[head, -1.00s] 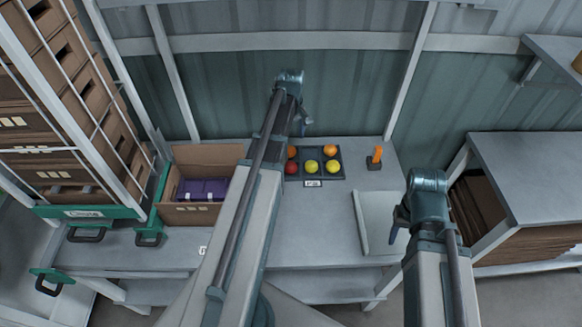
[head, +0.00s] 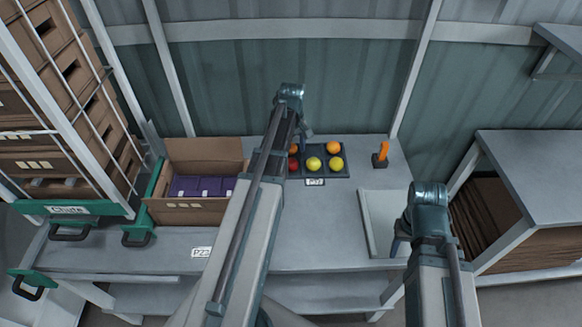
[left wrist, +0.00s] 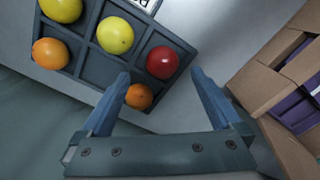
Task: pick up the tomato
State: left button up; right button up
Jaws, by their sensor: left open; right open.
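A dark sectioned tray (head: 324,174) on the bench holds several round tomatoes. The red tomato (head: 293,164) is at its left, partly behind my left arm; it shows whole in the left wrist view (left wrist: 162,62). My left gripper (left wrist: 160,78) is open and empty above the tray's edge. In its wrist view, the red and nearer orange tomatoes appear between its fingers, the orange partly covered by one finger. My right gripper (head: 397,244) is open near the bench's right front.
An open cardboard box (head: 187,211) with purple packs (head: 202,187) stands left of the tray. A stapler-like orange-handled tool (head: 381,155) stands right of it. A pale flat panel (head: 372,225) lies at the bench's right. Crate shelving (head: 65,120) rises at the left.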

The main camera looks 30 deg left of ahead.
aim_at(291, 161)
pick_arm(q)
notch_tip(291, 161, down, 5)
jog(key=b, duration=0.4)
jog(key=shift+s+a+f+b, duration=0.1)
jog(key=shift+s+b, duration=0.05)
jog(key=shift+b, duration=0.2)
jog(key=c, duration=1)
notch_tip(291, 161, up, 2)
jog(key=shift+p, duration=0.95)
notch_tip(291, 161, up, 2)
jog(key=shift+r+p, duration=0.1)
jog(key=shift+p, duration=1)
jog(key=s+d, duration=0.2)
jog(key=s, duration=0.3)
jog(key=s+d, duration=0.2)
jog(key=s, duration=0.3)
jog(key=s+d+r+p, duration=0.1)
jog(key=s, duration=0.4)
jog(key=shift+d, duration=0.4)
